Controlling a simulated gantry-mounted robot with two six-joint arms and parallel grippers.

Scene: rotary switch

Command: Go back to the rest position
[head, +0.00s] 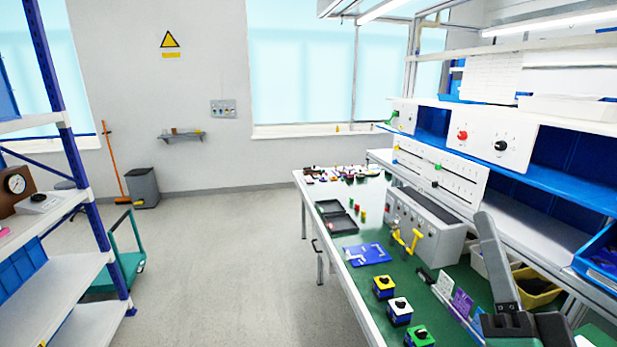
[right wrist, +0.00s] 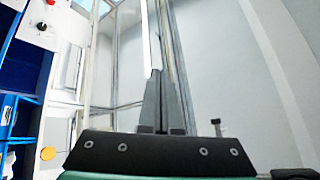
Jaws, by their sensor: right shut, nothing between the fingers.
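My right gripper (head: 485,222) is at the lower right of the head view, pointing up in front of the workbench and its shelf. Its fingers are shut together with nothing between them. In the right wrist view the closed fingers (right wrist: 158,78) point up towards a pale wall and frame posts, touching nothing. The panel with a black rotary knob (head: 500,145) stands on the shelf behind, apart from the gripper. A red knob (head: 462,134) sits to its left on the same panel. My left gripper is not in view.
The green-topped workbench (head: 383,247) holds a grey box (head: 425,228) with a yellow handle, a blue tray (head: 367,254) and several small button boxes (head: 399,311). A yellow bin (head: 537,287) lies at the right. The floor (head: 220,250) left of the bench is clear.

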